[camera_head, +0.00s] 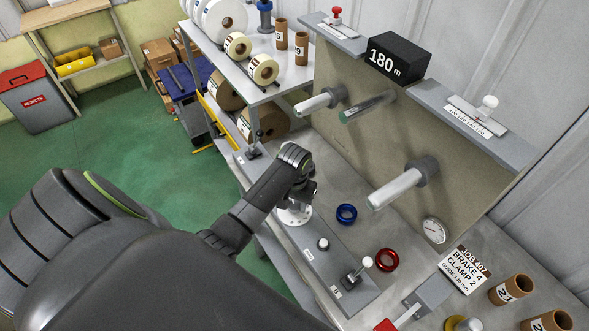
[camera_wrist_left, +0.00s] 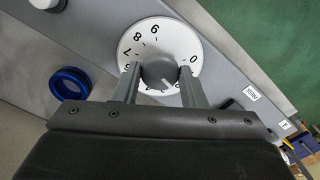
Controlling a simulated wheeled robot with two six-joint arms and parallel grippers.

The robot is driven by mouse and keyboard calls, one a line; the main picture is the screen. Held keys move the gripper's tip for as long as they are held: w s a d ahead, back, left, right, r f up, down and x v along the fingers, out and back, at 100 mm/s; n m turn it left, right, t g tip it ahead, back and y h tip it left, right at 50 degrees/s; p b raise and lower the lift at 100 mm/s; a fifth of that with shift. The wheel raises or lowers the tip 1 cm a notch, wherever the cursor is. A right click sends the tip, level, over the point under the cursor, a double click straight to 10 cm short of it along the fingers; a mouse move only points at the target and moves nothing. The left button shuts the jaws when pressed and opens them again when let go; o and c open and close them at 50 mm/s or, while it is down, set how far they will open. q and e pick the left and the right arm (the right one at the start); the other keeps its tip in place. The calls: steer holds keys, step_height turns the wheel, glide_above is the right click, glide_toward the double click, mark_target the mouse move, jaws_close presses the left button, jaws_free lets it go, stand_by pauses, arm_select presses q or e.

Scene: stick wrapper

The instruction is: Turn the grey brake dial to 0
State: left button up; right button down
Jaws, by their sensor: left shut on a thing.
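The grey brake dial (camera_wrist_left: 158,66) is a round knob on a white numbered plate (camera_wrist_left: 143,32). In the left wrist view the 0 stands at the right of the plate and the 9 at the top. My left gripper (camera_wrist_left: 160,80) has one finger on each side of the knob and is shut on it. A small mark shows by the knob's lower right edge, but I cannot read the setting surely. In the head view my left gripper (camera_head: 296,192) comes down over the plate (camera_head: 297,216) and hides the knob. My right gripper is out of view.
A blue ring (camera_head: 346,214) and a red ring (camera_head: 388,260) lie on the bench. A white-knobbed lever (camera_head: 361,266) and a button (camera_head: 323,243) are on the front panel. Spindles (camera_head: 395,188) stick out above. A card (camera_head: 466,267) reads brake 4, clamp 2.

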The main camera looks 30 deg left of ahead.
arm_select(q)
steer(key=n, duration=0.5)
steer(key=shift+n, duration=0.3)
steer(key=n, duration=0.5)
steer(key=shift+n, duration=0.3)
steer(key=o, duration=1)
steer(key=shift+w+r, duration=0.1)
